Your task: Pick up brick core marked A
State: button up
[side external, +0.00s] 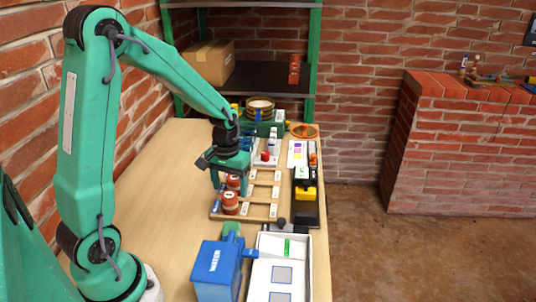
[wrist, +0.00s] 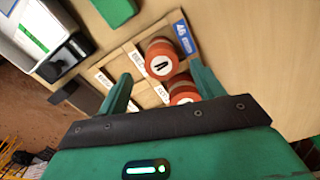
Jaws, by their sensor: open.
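Two red-brown brick cores with white round labels lie in a wooden rack (side external: 262,211) in the side view. The nearer core (side external: 230,204) shows clearly; the other core (side external: 233,182) is partly behind my gripper (side external: 229,184). In the wrist view one core (wrist: 158,50) shows a dark mark like an upside-down A or a V. The second core (wrist: 184,88) is partly hidden by my gripper, and its mark is unclear. My gripper (wrist: 160,71) is open, pointing down above the rack, with its green fingers apart and the cores showing between and beyond them.
A blue box (side external: 217,268) and a white tray (side external: 262,244) stand at the table's near end. A black and yellow device (side external: 305,193) is right of the rack. Several items crowd the far end. The wooden table (side external: 155,205) is clear left of the rack.

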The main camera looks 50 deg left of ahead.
aim_at(229, 194)
jog(key=shift+s+a+f, duration=0.1)
jog(key=shift+s+f, duration=0.05)
jog(key=shift+f, duration=2.45)
jog(key=shift+c, duration=0.5)
jog(key=c, duration=1.1)
